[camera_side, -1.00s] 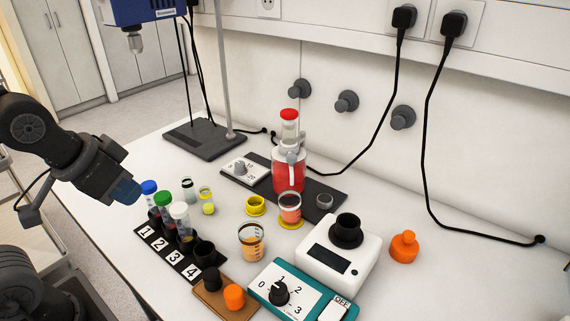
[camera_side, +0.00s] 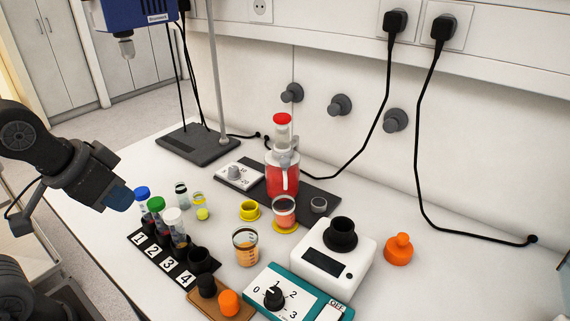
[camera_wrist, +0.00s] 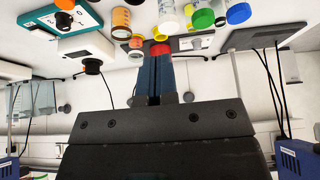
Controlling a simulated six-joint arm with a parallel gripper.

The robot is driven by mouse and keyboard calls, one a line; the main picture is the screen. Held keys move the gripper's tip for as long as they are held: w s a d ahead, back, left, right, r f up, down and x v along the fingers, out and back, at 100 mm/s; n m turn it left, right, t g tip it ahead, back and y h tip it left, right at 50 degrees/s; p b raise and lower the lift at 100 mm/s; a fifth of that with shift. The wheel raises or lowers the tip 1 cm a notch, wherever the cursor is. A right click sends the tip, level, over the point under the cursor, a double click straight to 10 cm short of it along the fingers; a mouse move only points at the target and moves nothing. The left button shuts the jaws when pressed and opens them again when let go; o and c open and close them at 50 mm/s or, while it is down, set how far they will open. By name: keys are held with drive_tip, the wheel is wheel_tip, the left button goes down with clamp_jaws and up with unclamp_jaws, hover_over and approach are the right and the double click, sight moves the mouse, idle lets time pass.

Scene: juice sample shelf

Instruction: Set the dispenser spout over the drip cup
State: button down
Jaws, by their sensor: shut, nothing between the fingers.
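The dispenser (camera_side: 275,181) is a clear jug of red liquid with a red cap. It stands on a dark base plate, and a pale spout-like part (camera_side: 284,163) shows at its upper front. A clear cup with reddish contents (camera_side: 284,206) sits on a yellow ring in front of it; a small grey cup (camera_side: 318,204) stands to the right. I cannot tell which is the drip cup. My gripper (camera_side: 118,198) is at the left, shut and empty, well away from the dispenser.
A numbered rack (camera_side: 164,258) with capped tubes stands between my gripper and the dispenser. A stand base (camera_side: 198,145) is behind.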

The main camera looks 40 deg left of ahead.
drive_tip(key=c, duration=1.8)
unclamp_jaws()
drive_tip(key=shift+o, duration=0.6)
drive_tip(key=shift+w+r, duration=0.15)
drive_tip(key=shift+r, duration=0.1)
drive_tip(key=o, duration=0.5)
drive_tip(key=shift+n+g, duration=0.5)
drive_tip(key=shift+n, duration=0.2)
drive_tip(key=w+r, duration=0.3)
drive_tip(key=w+d+r, duration=0.1)
drive_tip(key=w+r, duration=0.1)
drive_tip(key=shift+w+r, duration=0.2)
drive_tip(key=shift+w, duration=0.05)
drive_tip(key=shift+c, duration=0.2)
drive_tip(key=shift+o, duration=1.4)
drive_tip(key=w+d+r+n+g, duration=0.1)
drive_tip(key=w+d+r+n, duration=0.1)
drive_tip(key=w+r, duration=0.3)
drive_tip(key=w, duration=0.3)
drive_tip(key=shift+w, duration=0.25)
drive_tip(key=n+g, duration=0.4)
drive_tip(key=n, duration=0.1)
hover_over(285, 159)
drive_tip(key=f, duration=0.2)
wheel_tip(285, 159, down, 13)
drive_tip(key=shift+f, duration=0.1)
clamp_jaws()
